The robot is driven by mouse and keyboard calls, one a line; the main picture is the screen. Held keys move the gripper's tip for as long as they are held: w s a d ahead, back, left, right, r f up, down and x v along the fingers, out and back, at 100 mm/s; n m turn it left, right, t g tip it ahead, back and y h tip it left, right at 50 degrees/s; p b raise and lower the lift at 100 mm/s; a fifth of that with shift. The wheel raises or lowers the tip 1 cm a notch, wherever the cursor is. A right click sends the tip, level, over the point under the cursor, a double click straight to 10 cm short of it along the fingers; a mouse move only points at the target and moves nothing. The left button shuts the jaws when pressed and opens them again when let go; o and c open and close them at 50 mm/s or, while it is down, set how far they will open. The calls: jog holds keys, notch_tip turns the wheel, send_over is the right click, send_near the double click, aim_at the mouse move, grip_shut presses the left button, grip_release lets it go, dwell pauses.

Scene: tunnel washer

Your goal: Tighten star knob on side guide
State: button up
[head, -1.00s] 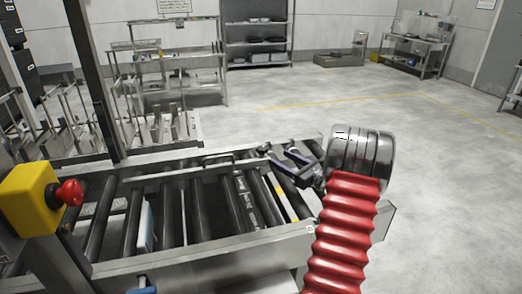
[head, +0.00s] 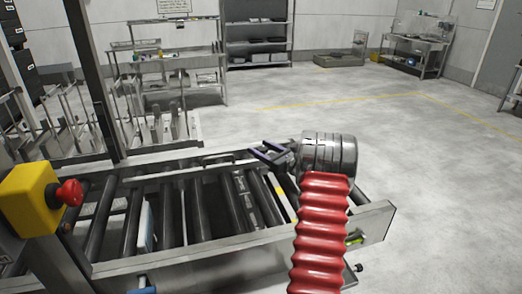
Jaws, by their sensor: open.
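My gripper (head: 262,151) is open and empty, its dark fingers pointing left over the far right part of the roller conveyor (head: 180,259). A small dark knob-like part (head: 358,267) shows at the lower right, below the conveyor's end and to the right of my red sleeve; I cannot tell whether it is the star knob. A yellow-green part (head: 355,239) sits on the conveyor's end plate, partly behind my sleeve. A blue part (head: 141,285) shows at the bottom edge, cut off. No side guide can be told apart for sure.
A yellow box with a red button (head: 69,193) stands at the left beside a dark post (head: 92,80). A thin white and blue item (head: 146,227) stands among the rollers. Shelves and benches line the back wall. The floor at right is clear.

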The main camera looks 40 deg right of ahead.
jog(key=shift+c, duration=0.2)
jog(key=c, duration=0.9)
jog(key=shift+a, duration=0.2)
jog(key=shift+c, duration=0.5)
jog(key=shift+d, duration=0.15)
jog(key=shift+h, duration=0.3)
jog(key=shift+m+h, duration=0.6)
jog(key=shift+m+g+h, duration=0.55)
jog(key=shift+m+h, duration=0.55)
jog(key=shift+h, duration=0.55)
jog(key=shift+m+g+h, duration=0.55)
jog(key=shift+m+h, duration=0.55)
jog(key=shift+h, duration=0.55)
jog(key=shift+m+g+h, duration=0.3)
jog(key=shift+h, duration=0.1)
